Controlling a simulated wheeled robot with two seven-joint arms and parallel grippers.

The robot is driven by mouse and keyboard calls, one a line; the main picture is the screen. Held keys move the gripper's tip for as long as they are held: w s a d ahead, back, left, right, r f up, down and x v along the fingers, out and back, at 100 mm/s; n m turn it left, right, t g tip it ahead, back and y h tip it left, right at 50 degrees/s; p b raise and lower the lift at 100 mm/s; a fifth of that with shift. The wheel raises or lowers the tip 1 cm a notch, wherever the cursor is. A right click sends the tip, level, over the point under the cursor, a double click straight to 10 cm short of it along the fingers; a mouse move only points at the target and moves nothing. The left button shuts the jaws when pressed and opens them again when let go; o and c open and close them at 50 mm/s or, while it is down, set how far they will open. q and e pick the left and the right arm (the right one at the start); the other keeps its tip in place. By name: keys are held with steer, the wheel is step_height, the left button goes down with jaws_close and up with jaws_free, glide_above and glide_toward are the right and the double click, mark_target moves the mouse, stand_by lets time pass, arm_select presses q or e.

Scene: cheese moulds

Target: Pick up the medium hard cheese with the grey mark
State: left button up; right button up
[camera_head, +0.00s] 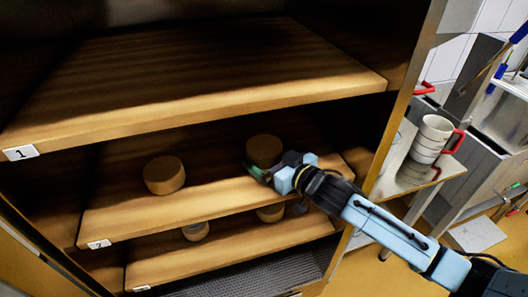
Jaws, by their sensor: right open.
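A round brown cheese (264,149) sits at the right of the middle shelf, marked 2. My right gripper (262,173) is open at its near side, with the fingertips close in front of its lower edge; I cannot tell whether they touch it. A second round cheese (164,175) stands at the left of the same shelf. Two more cheeses, one at the left (195,231) and one at the right (270,213), sit on the shelf below, their tops hidden by the middle shelf. I cannot make out a grey mark on any cheese. My left gripper is out of view.
The empty top shelf (200,75), marked 1, overhangs the middle shelf (170,219). The cabinet's right side wall (408,85) stands close to my right arm. Stacked white moulds with red handles (432,138) stand on a metal side table at the right.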

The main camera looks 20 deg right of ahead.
steer(key=shift+w+a, duration=0.2)
steer(key=shift+w, duration=0.3)
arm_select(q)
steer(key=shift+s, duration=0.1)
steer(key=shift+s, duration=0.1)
arm_select(e)
steer(key=shift+c, duration=0.9)
steer(key=c, duration=0.7)
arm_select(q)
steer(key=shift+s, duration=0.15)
